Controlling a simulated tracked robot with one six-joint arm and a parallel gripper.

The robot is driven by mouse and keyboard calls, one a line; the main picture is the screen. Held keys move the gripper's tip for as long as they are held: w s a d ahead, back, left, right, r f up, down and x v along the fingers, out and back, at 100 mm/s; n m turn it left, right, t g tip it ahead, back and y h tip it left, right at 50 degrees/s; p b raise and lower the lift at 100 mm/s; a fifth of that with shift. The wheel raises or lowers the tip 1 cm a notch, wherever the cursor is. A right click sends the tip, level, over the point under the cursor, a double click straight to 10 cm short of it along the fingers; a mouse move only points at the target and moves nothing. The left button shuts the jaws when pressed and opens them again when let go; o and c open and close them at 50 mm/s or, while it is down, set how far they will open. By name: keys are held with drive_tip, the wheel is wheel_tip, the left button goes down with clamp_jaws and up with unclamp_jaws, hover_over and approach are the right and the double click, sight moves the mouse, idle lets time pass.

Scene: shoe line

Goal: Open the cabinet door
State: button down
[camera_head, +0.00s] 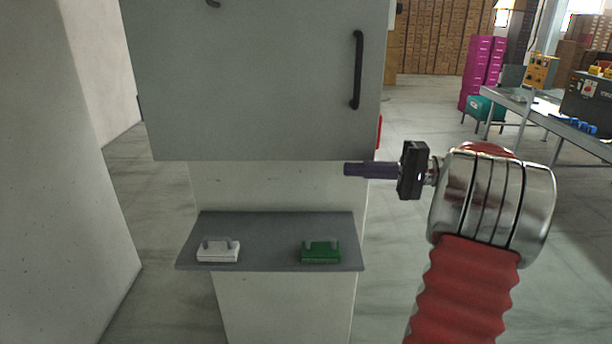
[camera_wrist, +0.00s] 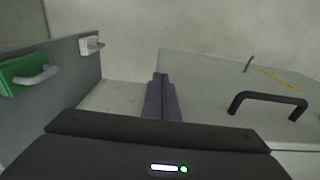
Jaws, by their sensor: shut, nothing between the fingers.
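The grey cabinet door (camera_head: 255,85) fills the upper middle of the head view and looks shut. Its black vertical handle (camera_head: 357,70) is near the door's right edge. The door (camera_wrist: 210,90) and handle (camera_wrist: 266,100) also show in the wrist view, on the right. My gripper (camera_head: 348,169) is shut and empty, its purple fingers pointing left. In the head view it appears below the handle and just under the door's lower edge. In the wrist view the fingertips (camera_wrist: 160,80) are apart from the handle.
A grey shelf (camera_head: 275,225) juts out below the door. It bears a white handled block (camera_head: 218,250) and a green handled block (camera_head: 320,251). A pale wall (camera_head: 50,150) stands at the left. A metal table (camera_head: 530,108) and magenta boxes (camera_head: 480,72) are far right.

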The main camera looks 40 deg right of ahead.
drive_tip(key=w+a, duration=0.3)
drive_tip(key=a, duration=0.8)
drive_tip(key=shift+w, duration=0.3)
idle(0.7)
idle(1.3)
